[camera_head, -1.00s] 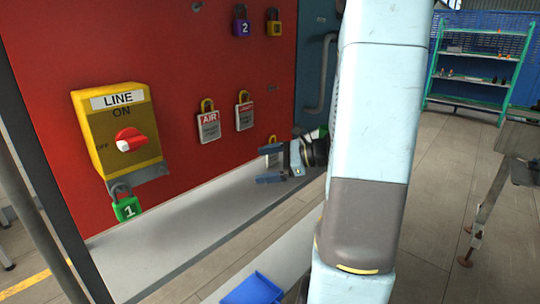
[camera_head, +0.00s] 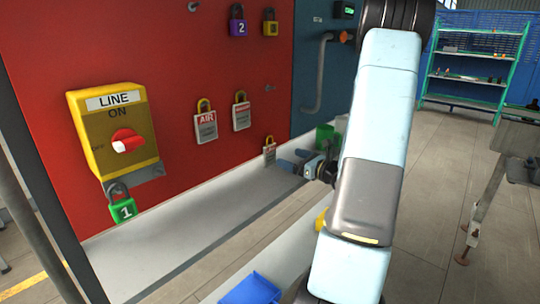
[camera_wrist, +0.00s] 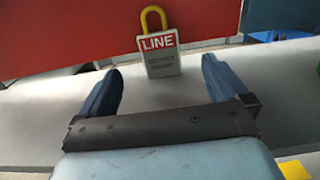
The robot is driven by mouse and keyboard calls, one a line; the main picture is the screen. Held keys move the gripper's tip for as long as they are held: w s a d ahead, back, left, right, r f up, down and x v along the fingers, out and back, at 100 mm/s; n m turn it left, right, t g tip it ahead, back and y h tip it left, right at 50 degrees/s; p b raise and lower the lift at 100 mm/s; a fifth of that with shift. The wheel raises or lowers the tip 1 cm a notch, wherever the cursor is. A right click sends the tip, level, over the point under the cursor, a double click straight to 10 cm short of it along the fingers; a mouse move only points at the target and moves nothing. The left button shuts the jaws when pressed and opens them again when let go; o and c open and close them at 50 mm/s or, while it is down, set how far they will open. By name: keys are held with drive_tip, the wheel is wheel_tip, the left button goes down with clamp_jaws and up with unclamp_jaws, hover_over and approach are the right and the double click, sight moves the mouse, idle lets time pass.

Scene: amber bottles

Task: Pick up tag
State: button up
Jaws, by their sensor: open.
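A white tag with a red LINE band (camera_wrist: 160,58) and a yellow loop is centred ahead of my gripper in the wrist view. The lowest tag (camera_head: 269,154) on the red panel in the head view appears to be this one. My gripper (camera_head: 292,161) is just right of it, low by the grey ledge. In the wrist view my gripper (camera_wrist: 161,68) has its two blue fingers spread wide, with nothing held. The tag appears beyond the fingertips, in line with the gap. Whether it touches the ledge is unclear.
An AIR tag (camera_head: 205,125) and another tag (camera_head: 241,115) hang higher on the red panel (camera_head: 180,60). A yellow LINE switch (camera_head: 115,135) with green padlock 1 (camera_head: 122,209) is at left. A blue bin (camera_head: 251,289) is below. The grey ledge (camera_head: 180,222) is mostly clear.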

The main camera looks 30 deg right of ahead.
sight(271, 147)
drive_tip(key=x, duration=0.3)
drive_tip(key=shift+w+a, duration=0.1)
drive_tip(key=x, duration=0.4)
drive_tip(key=shift+a+r, duration=0.1)
drive_tip(key=shift+r, duration=0.3)
drive_tip(key=shift+w+a, duration=0.1)
drive_tip(key=shift+w, duration=0.4)
drive_tip(key=c, duration=1.2)
drive_tip(key=shift+r, duration=0.1)
